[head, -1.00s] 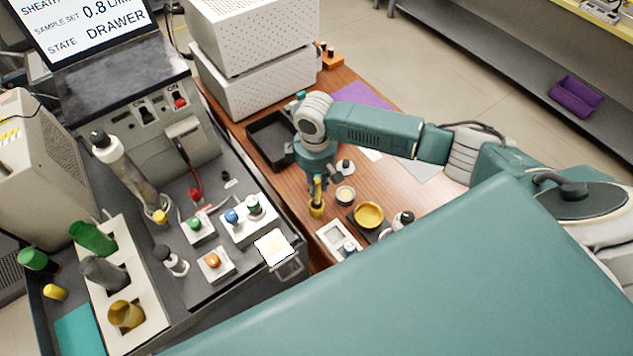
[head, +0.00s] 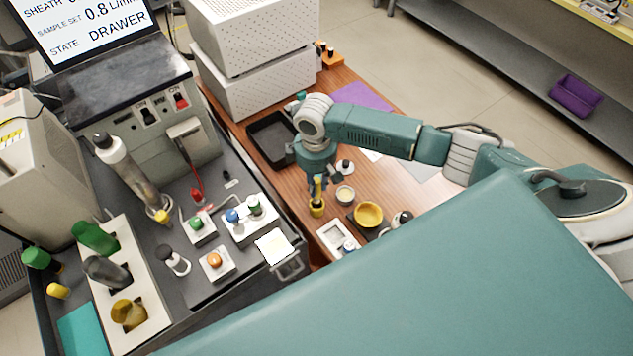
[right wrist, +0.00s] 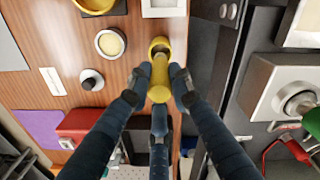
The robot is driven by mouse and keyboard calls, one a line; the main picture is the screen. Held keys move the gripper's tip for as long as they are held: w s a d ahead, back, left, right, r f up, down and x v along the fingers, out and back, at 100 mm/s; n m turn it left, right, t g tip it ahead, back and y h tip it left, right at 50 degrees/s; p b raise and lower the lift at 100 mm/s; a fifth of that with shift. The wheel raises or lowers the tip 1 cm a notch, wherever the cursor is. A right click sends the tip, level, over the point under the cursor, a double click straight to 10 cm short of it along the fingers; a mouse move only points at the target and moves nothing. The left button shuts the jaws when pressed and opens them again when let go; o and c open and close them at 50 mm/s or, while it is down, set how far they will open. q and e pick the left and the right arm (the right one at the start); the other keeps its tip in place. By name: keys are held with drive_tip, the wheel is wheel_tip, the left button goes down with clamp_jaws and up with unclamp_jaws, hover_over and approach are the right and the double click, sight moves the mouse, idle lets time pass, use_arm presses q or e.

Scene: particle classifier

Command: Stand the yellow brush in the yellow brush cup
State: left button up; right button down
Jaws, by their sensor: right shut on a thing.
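My right gripper (head: 317,184) is shut on the yellow brush (right wrist: 174,72). It holds the brush close to upright, and the brush also shows in the head view (head: 318,192). The brush's lower end is at the mouth of the small yellow brush cup (head: 317,210), which stands on the wooden table. In the right wrist view the brush overlaps the rim of the cup (right wrist: 159,43). How deep the brush reaches inside is hidden. The right gripper's fingers (right wrist: 161,82) close around the brush from several sides. My left gripper is in neither view.
A round pale dish (head: 345,195) and a yellow bowl (head: 369,215) stand to the right of the cup. A white square item (head: 337,237) lies in front. A black tray (head: 268,142) is behind, and the grey instrument bench (head: 205,283) borders the table on the left.

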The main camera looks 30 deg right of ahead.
idle(0.7)
drive_tip(key=shift+p, duration=0.35)
drive_tip(key=shift+f+b, duration=1.55)
drive_tip(key=shift+f, duration=1.5)
drive_tip(key=c, duration=1.5)
unclamp_jaws()
drive_tip(key=shift+r, duration=0.15)
wheel_tip(320, 180, up, 12)
drive_tip(key=shift+f, duration=0.1)
drive_tip(key=shift+s+f, duration=0.1)
